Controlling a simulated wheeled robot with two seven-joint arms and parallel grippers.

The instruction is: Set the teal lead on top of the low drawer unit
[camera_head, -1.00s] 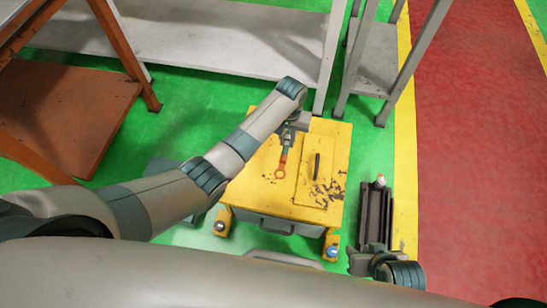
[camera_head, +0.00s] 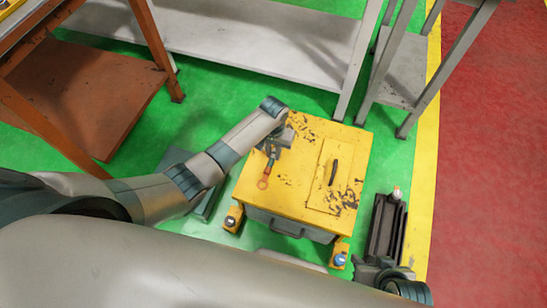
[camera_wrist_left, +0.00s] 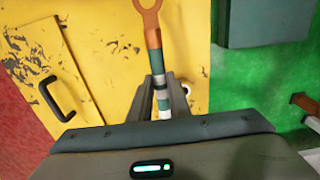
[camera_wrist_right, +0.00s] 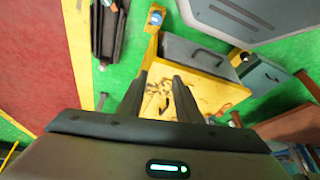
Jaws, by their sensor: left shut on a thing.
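The teal lead is a short striped teal and white piece with an orange sleeve and copper ring end (camera_head: 263,183). My left gripper (camera_head: 271,150) is shut on it, and its striped body shows between the fingers in the left wrist view (camera_wrist_left: 157,75). The low drawer unit (camera_head: 296,180) has a worn yellow top and a grey front drawer. The lead is over the left part of this top, ring end toward the front; I cannot tell whether it touches. My right gripper (camera_wrist_right: 160,76) is open and empty, pointing toward the unit from a distance.
A raised panel with a black handle (camera_head: 334,172) takes up the right of the yellow top. A black channel-shaped object (camera_head: 386,228) stands right of the unit. A grey shelf (camera_head: 250,50) is behind, an orange-framed table (camera_head: 100,105) at left. The top's middle is clear.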

